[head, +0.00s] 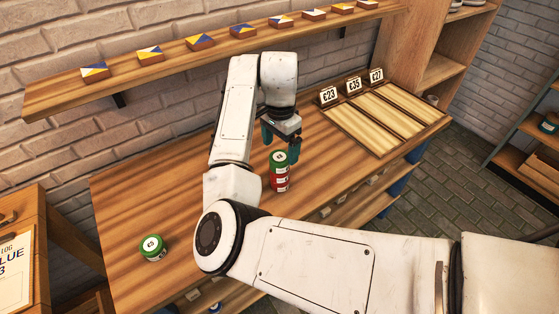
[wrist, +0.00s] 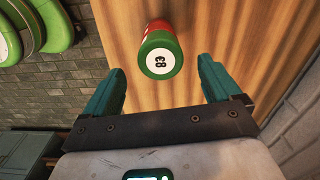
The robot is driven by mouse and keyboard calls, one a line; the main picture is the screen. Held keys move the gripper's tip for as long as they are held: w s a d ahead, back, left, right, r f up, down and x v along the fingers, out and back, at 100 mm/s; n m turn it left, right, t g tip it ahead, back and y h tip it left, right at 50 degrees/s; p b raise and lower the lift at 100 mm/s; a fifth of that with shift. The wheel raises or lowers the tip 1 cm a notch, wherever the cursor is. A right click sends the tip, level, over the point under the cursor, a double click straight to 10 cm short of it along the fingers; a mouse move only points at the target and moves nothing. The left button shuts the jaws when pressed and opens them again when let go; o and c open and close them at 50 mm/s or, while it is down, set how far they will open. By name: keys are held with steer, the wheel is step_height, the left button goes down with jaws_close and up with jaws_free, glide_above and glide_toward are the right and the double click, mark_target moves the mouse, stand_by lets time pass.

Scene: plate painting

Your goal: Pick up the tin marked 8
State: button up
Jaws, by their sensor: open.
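A green tin (head: 279,159) sits on top of a stack, with red tins (head: 280,180) under it. In the wrist view its white lid label reads C8 (wrist: 160,62), and a little red shows behind it. My gripper (head: 281,144) is open above and close to the stack. In the wrist view the teal fingers of my gripper (wrist: 162,75) stand apart to the left and right of the green tin, with a gap on each side and nothing held.
Another green tin (head: 152,248) with a white label stands at the table's near left. A wall shelf (head: 150,79) holds several painted blocks. The left of the wooden table (head: 130,190) is clear.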

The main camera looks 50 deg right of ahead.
mark_target(280, 156)
step_height(280, 156, down, 5)
steer(key=shift+w+p, duration=0.1)
steer(key=shift+p, duration=0.35)
steer(key=shift+c, duration=0.2)
steer(key=shift+r, duration=0.1)
steer(key=c, duration=1.2)
